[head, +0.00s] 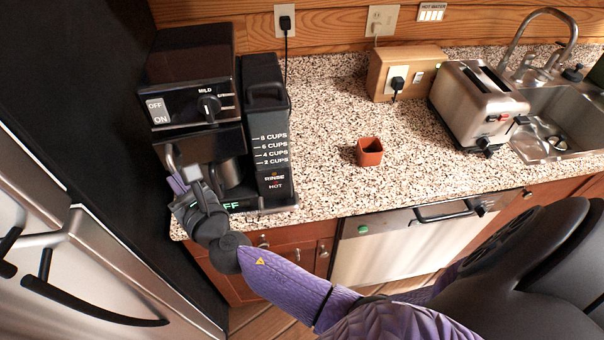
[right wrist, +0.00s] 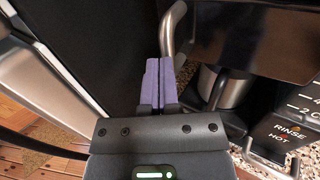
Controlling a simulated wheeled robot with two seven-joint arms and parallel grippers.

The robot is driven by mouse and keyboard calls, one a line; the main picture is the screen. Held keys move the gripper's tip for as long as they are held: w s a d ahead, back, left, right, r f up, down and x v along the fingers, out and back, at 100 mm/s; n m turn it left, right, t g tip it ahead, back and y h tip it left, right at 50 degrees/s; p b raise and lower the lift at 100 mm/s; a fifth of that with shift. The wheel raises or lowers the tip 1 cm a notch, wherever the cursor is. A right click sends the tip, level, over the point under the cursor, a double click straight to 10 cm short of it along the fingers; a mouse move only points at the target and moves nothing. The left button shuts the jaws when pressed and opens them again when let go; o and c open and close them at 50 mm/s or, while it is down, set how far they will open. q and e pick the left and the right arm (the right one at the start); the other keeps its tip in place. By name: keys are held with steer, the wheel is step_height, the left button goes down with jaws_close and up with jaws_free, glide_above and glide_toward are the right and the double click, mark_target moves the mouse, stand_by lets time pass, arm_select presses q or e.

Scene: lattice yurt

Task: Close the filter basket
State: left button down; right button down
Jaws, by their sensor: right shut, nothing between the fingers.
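The black coffee maker (head: 190,75) stands at the left end of the counter. Its black filter basket (head: 203,146) is below the control panel, with a curved metal handle (head: 170,158) at its left front. The handle also shows in the right wrist view (right wrist: 172,30), just beyond the fingertips. My right gripper (head: 178,184) is shut and empty, with its purple fingers at the handle. In the right wrist view the fingertips (right wrist: 159,63) overlap the handle's lower end; I cannot tell if they touch. How far the basket stands out is unclear. My left gripper is not in view.
A metal carafe (head: 230,174) sits under the basket. A black water tank (head: 265,110) is to its right. A steel fridge (head: 75,260) stands close at left. A reddish cup (head: 369,151), toaster (head: 478,104) and sink (head: 560,115) are farther right. The counter between is mostly clear.

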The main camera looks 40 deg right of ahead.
steer(key=shift+w+a, duration=0.1)
steer(key=shift+w, duration=0.8)
steer(key=shift+w, duration=0.15)
